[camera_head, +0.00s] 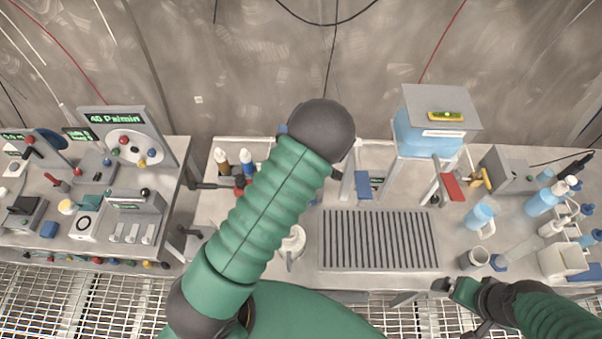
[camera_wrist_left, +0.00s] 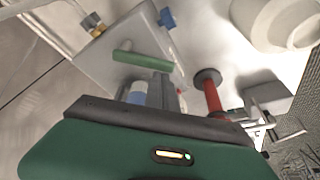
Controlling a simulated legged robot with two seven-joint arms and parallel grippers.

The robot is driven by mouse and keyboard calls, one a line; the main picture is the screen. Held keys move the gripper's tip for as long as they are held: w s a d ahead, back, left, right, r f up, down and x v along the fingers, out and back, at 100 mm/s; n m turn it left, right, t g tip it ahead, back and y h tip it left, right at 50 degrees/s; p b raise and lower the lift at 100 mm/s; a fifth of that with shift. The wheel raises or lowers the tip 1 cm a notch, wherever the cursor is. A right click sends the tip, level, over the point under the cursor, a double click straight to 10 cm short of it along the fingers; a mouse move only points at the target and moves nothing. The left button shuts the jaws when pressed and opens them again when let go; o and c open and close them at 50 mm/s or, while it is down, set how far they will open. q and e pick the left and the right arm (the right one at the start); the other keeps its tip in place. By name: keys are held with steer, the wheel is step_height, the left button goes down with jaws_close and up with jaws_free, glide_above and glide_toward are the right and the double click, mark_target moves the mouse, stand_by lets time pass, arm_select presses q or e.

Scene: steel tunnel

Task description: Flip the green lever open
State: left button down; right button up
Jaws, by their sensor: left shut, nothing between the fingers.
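In the left wrist view, a green lever (camera_wrist_left: 143,61) lies as a slanted bar across a light grey box (camera_wrist_left: 110,50). My left gripper (camera_wrist_left: 164,84) is shut and empty, with its fingertips just below the lever's right part. I cannot tell whether they touch it. In the head view my left arm covers this area, so the lever and left gripper are hidden there. My right gripper (camera_head: 447,287) is at the lower right, near the bench's front edge, away from the lever. Its jaws are too small to read.
A red handle (camera_wrist_left: 211,94) stands just right of my left fingers, and a white round part (camera_wrist_left: 275,22) is at the upper right. The head view shows a slatted grate (camera_head: 378,268) in the bench, a blue tank (camera_head: 428,140) behind it, and cups and bottles at right.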

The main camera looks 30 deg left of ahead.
arm_select(q)
steer(key=shift+d+f+n, duration=0.1)
steer(key=shift+f+n, duration=0.05)
steer(key=shift+n, duration=0.15)
steer(key=shift+b, duration=0.3)
steer(key=shift+d+n, duration=0.15)
steer(key=shift+n, duration=0.15)
steer(key=shift+s+d+n+g+b, duration=0.1)
steer(key=shift+d+n+g+b, duration=0.3)
steer(key=shift+n, duration=0.3)
steer(key=shift+s+d+n+g+b, duration=0.1)
steer(key=shift+d+n+g+b, duration=0.6)
steer(key=shift+n, duration=0.9)
steer(key=shift+d, duration=0.15)
